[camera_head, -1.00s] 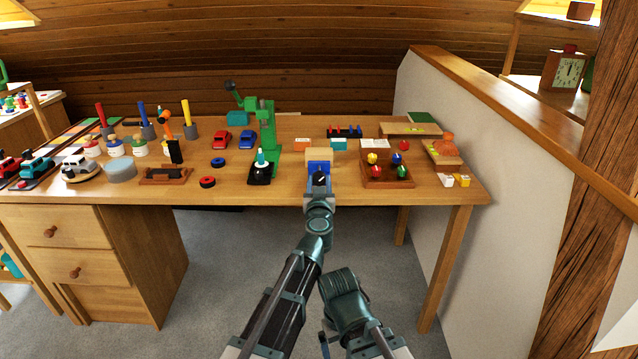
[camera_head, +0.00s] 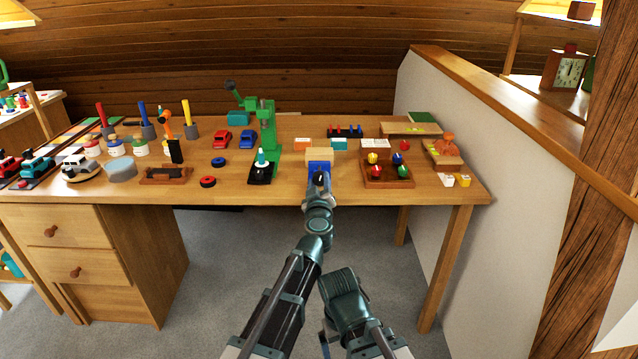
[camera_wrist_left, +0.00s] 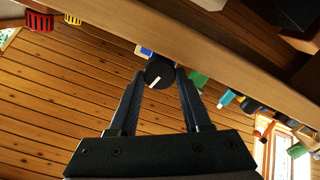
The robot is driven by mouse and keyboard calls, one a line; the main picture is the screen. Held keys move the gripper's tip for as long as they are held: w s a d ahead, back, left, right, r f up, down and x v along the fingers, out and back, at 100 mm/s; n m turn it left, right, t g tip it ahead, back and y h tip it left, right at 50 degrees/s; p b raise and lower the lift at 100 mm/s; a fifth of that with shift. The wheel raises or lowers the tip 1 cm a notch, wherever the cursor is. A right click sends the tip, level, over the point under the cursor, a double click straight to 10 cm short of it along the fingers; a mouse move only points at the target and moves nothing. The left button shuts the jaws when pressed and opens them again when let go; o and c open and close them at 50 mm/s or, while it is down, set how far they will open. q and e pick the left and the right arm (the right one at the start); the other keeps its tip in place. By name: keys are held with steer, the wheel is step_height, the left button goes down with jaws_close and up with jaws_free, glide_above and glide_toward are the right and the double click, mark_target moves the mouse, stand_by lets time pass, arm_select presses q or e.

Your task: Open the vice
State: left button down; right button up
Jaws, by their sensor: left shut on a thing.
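The blue vice (camera_head: 319,167) is mounted at the front edge of the wooden workbench, with a pale wooden block (camera_head: 319,156) at its top. Its black round knob (camera_wrist_left: 159,72) has a white mark and faces my left wrist camera. My left gripper (camera_head: 319,181) reaches the front of the vice from below. In the left wrist view its two fingers (camera_wrist_left: 160,84) are closed on the knob from both sides. The vice jaws' gap cannot be made out. Part of my right arm is folded low in the head view; its fingers do not show.
A green drill press (camera_head: 268,128) stands left of the vice. A wooden tray (camera_head: 388,181) with coloured knobs is close on the right. Cars, pots and rings fill the left of the bench (camera_head: 240,188). A white wall bounds the right side.

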arm_select(q)
steer(key=shift+n, duration=0.3)
steer(key=shift+c, duration=1.8)
jaws_free()
